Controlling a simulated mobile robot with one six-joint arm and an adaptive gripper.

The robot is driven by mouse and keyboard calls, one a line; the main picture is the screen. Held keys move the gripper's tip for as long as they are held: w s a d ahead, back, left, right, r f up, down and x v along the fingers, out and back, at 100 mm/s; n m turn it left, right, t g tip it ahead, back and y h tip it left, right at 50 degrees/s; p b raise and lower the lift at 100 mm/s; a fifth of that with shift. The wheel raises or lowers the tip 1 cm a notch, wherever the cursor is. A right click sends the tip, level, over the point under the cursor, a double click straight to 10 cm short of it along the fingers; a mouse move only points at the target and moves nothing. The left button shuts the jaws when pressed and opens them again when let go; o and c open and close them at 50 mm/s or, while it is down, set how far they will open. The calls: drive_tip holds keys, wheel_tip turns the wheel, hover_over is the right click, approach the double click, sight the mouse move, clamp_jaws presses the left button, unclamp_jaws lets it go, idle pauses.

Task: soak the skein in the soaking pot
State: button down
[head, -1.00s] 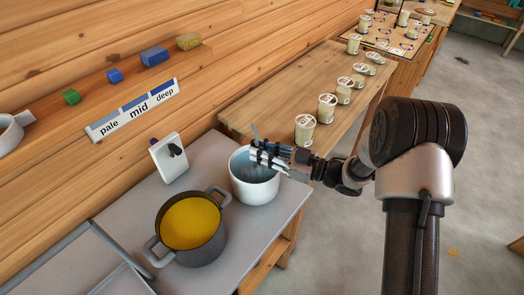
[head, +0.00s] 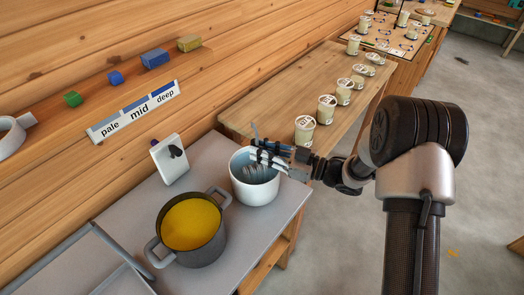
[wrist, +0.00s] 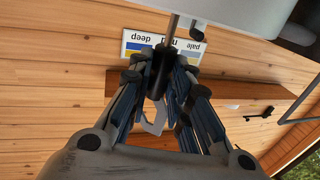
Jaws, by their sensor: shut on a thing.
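The white soaking pot (head: 256,190) stands at the right end of the grey bench top. My gripper (head: 268,154) is over its mouth, shut on the dark handle of a hooked rod. In the wrist view my gripper (wrist: 165,100) closes around the black handle (wrist: 161,72), with a pale hook end (wrist: 155,118) below. Pale grey strands, seemingly the skein (head: 258,173), show below the fingers inside the pot. The fingers and rim hide part of them, and I cannot tell how deep they sit.
A dark grey pot of yellow liquid (head: 190,224) stands close to the left. A white card with a dark drop mark (head: 170,158) stands behind. A pale-mid-deep sign (head: 133,112) is on the wall. Several lidded jars (head: 326,109) line the wooden table at right.

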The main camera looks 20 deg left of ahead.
wheel_tip(320, 180, up, 11)
drive_tip(key=p, duration=0.7)
drive_tip(key=shift+r+p, duration=0.15)
drive_tip(key=shift+p, duration=0.2)
drive_tip(key=shift+r, duration=0.1)
idle(1.2)
wheel_tip(320, 180, up, 3)
drive_tip(key=shift+f+p, duration=0.1)
drive_tip(key=shift+p, duration=1.05)
